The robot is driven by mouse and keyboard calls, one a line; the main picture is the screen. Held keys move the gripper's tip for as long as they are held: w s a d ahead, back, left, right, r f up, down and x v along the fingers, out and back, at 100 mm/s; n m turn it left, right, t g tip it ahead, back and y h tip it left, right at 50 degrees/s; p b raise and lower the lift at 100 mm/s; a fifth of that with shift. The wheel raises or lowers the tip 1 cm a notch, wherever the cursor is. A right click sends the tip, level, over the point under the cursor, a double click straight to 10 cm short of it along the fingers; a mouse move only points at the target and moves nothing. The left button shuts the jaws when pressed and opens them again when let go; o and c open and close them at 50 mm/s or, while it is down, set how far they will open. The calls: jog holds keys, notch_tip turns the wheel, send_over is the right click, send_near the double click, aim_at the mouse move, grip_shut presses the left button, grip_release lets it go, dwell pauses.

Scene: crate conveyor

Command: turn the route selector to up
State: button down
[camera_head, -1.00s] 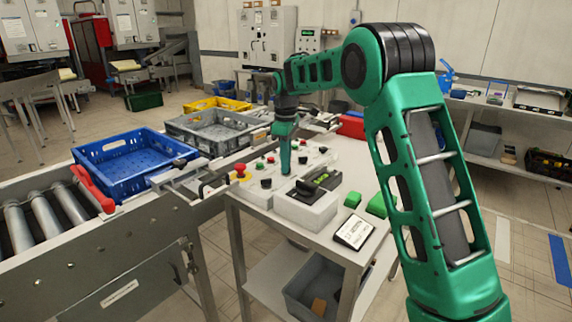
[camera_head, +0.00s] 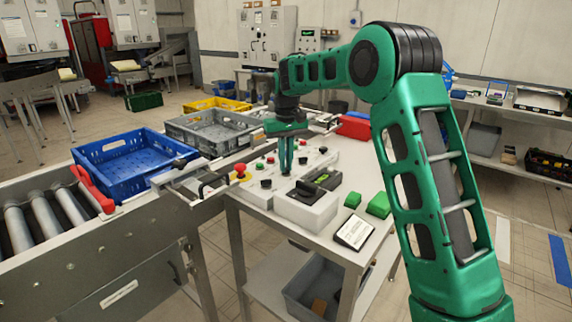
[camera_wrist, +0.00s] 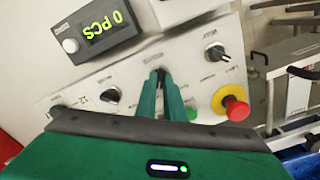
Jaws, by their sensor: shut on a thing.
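The control panel (camera_head: 262,198) on the table carries several black knobs and coloured buttons. My gripper (camera_head: 286,172) points down at the panel. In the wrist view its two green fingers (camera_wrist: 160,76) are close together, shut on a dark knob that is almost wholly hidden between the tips. I take this held knob for the route selector; its label and pointer direction cannot be read. Other black knobs stand free to the left (camera_wrist: 110,95) and upper right (camera_wrist: 217,53) of the fingers in the wrist view.
A red mushroom button (camera_wrist: 236,109) on a yellow base and a green button (camera_wrist: 192,114) lie close to the fingers. A box with a lit display (camera_wrist: 105,22) stands beside the panel. A blue crate (camera_head: 125,170) and a grey crate (camera_head: 240,133) sit on the conveyor.

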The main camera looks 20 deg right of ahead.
jog(key=shift+w+d+r+m, duration=0.1)
jog(key=shift+m, duration=0.5)
jog(key=shift+w+d+m, duration=0.1)
jog(key=shift+m, duration=0.5)
jog(key=shift+a, duration=0.1)
jog(key=c, duration=1.9)
grip_release()
jog(key=shift+o, duration=0.2)
jog(key=shift+s, duration=0.1)
